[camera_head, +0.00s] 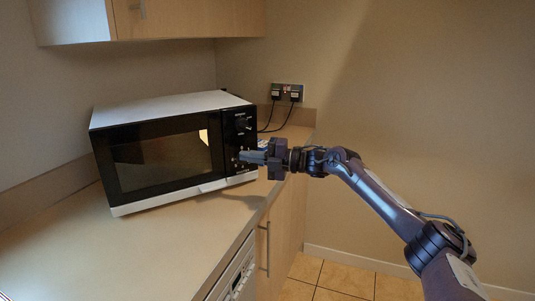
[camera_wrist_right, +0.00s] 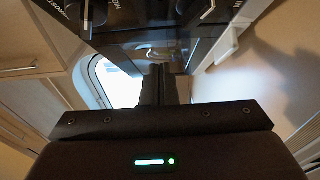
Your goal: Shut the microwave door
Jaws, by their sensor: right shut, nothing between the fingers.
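The microwave (camera_head: 165,110) is white with a black front and stands on the counter at the left. Its dark-windowed door (camera_head: 160,162) looks flush with the front, with no gap that I can see. The control panel (camera_head: 240,125) with its knobs is at the right of the front. My right gripper (camera_head: 243,157) is shut and empty, its fingertips at the lower part of the panel; I cannot tell whether they touch it. In the right wrist view the shut fingers (camera_wrist_right: 160,85) point towards the dark microwave front (camera_wrist_right: 150,40). My left gripper is not in view.
The wooden counter (camera_head: 70,255) has free room in front of the microwave. A wall cupboard (camera_head: 180,20) hangs above. A socket with two plugs (camera_head: 287,93) and black cables is on the wall behind my right gripper. Cupboard fronts (camera_head: 285,230) lie below, with open tiled floor to the right.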

